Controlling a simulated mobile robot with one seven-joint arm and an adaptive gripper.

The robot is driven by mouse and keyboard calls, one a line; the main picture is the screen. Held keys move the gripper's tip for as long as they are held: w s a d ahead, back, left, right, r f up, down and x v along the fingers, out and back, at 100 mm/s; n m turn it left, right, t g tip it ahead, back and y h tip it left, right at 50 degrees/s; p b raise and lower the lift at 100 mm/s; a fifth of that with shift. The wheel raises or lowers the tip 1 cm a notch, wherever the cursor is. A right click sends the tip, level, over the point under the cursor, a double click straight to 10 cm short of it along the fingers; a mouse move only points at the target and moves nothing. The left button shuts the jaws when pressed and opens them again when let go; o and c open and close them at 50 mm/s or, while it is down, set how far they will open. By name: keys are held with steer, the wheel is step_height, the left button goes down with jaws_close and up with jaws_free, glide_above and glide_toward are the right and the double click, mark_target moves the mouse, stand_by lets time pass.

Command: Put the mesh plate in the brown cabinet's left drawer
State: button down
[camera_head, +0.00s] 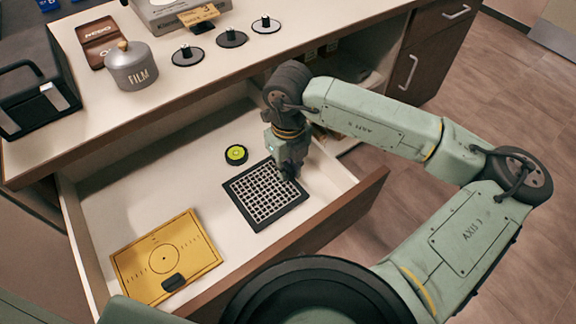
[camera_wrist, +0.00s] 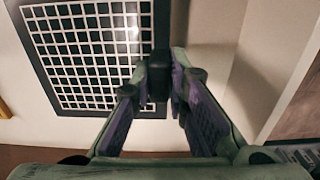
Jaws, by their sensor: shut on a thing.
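The mesh plate (camera_head: 266,194) is a square black frame with a white grid, over the right part of the open drawer (camera_head: 140,185) of the brown cabinet (camera_head: 205,105). My gripper (camera_head: 287,172) is at the plate's right edge, inside the drawer's outline. In the wrist view, the fingers (camera_wrist: 160,82) are shut on a dark tab at the edge of the mesh plate (camera_wrist: 90,50). The plate looks flat and low over the drawer floor. I cannot tell if it touches the floor.
The drawer also holds a yellow plate (camera_head: 168,255) and a round yellow-green disc (camera_head: 236,154). On the countertop stand a FILM canister (camera_head: 131,66), a black holder (camera_head: 35,98) and several knobbed discs (camera_head: 231,38). The drawer's middle left is clear.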

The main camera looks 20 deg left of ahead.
steer(key=c, duration=1.6)
jaws_free()
steer(key=shift+o, duration=0.2)
steer(key=shift+r, duration=0.1)
step_height(320, 180, up, 12)
steer(key=b, duration=0.1)
